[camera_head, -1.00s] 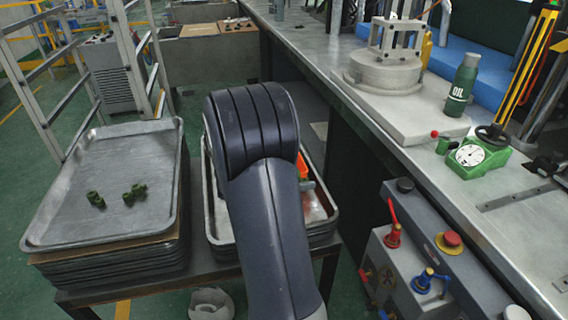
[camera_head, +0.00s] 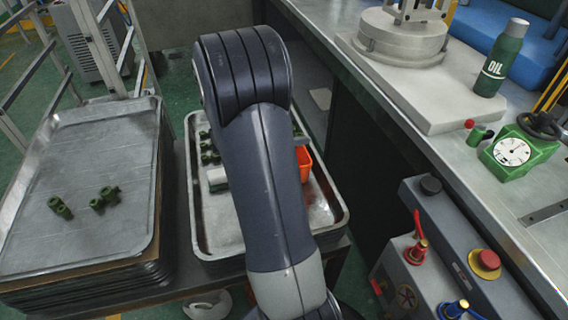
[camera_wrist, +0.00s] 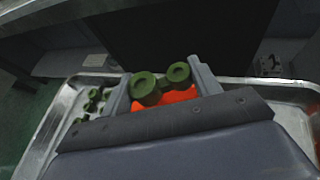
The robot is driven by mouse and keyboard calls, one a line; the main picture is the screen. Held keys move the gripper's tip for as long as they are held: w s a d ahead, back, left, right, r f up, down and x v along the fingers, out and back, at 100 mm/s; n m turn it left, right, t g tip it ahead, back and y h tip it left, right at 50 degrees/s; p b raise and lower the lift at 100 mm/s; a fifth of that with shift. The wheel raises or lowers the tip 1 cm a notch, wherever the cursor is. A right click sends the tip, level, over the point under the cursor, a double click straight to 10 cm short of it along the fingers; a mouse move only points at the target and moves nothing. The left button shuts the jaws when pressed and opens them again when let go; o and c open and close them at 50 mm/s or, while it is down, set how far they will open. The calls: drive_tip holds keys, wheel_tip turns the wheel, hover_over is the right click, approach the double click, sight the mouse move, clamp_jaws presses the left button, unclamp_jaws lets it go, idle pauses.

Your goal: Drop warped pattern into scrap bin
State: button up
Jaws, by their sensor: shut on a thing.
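My gripper (camera_wrist: 160,88) shows in the wrist view, its two grey fingers shut on a green wax pattern (camera_wrist: 147,86) with two round hollow ends. I cannot tell from its visible shape whether it is warped. The orange-red scrap bin (camera_wrist: 165,104) shows just behind and below the held pattern. In the head view the orange bin (camera_head: 303,163) stands in the right tray, partly hidden by my arm. My arm also hides the held pattern and most of the gripper there.
The right metal tray (camera_head: 222,238) holds several green patterns (camera_head: 207,150) on its left side. The left stacked tray (camera_head: 85,240) holds a few green pieces (camera_head: 104,197). At right is a bench (camera_head: 440,160) with an oil bottle (camera_head: 502,58) and a green gauge (camera_head: 513,151).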

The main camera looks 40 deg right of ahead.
wheel_tip(320, 180, down, 4)
drive_tip(key=b, duration=0.2)
drive_tip(key=shift+b, duration=0.4)
drive_tip(key=o, duration=1)
drive_tip(key=p+v, duration=0.1)
drive_tip(key=v, duration=1)
drive_tip(key=shift+s+d+p, duration=0.1)
drive_tip(key=shift+p, duration=0.3)
